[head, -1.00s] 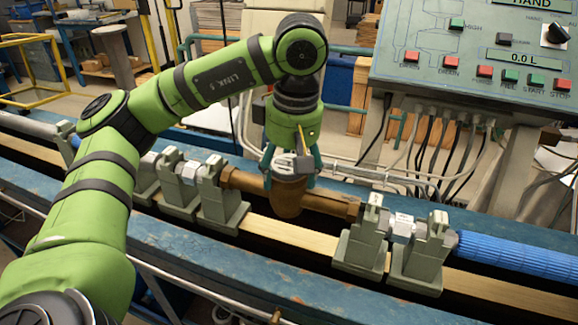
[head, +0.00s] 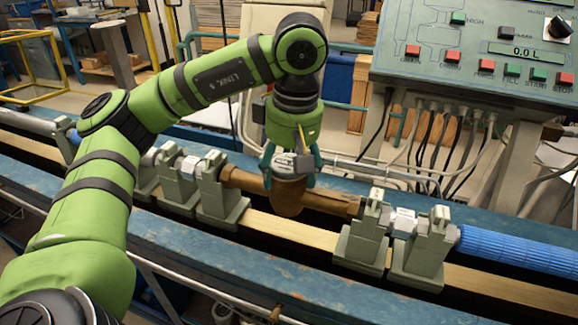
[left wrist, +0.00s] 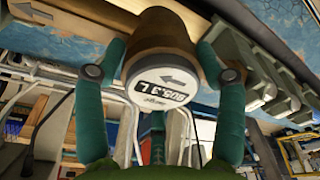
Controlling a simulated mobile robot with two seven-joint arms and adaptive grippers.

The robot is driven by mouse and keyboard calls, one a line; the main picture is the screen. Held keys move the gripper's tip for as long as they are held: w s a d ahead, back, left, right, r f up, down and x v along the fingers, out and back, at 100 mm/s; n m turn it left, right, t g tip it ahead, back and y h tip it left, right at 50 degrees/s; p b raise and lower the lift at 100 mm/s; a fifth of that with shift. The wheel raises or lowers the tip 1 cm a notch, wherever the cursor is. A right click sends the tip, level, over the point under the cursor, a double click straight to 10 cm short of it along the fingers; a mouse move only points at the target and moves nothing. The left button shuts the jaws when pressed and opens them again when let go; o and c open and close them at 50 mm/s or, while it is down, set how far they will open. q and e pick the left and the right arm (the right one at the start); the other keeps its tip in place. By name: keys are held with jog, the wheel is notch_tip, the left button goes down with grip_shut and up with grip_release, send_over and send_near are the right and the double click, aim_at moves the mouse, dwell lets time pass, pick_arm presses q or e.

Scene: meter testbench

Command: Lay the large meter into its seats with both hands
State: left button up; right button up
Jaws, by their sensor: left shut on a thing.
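The large meter (head: 287,197) is a brown body with a pipe end on each side. My left gripper (head: 290,178) points down from above and is shut on the meter's middle. My right gripper is not in view.
More grey-green clamps (head: 418,250) stand along the bench. A blue ribbed pipe (head: 515,254) runs off to the right. A control panel (head: 475,60) with buttons and hanging cables stands behind on the right. The blue bench edge (head: 300,290) is clear in front.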

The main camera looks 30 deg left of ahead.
pick_arm(q)
jog(key=shift+f, duration=0.15)
dwell(0.4)
jog(key=o, duration=1.8)
jog(key=shift+d, duration=0.1)
jog(key=shift+f, duration=0.15)
notch_tip(320, 180, up, 9)
jog(key=p, duration=0.9)
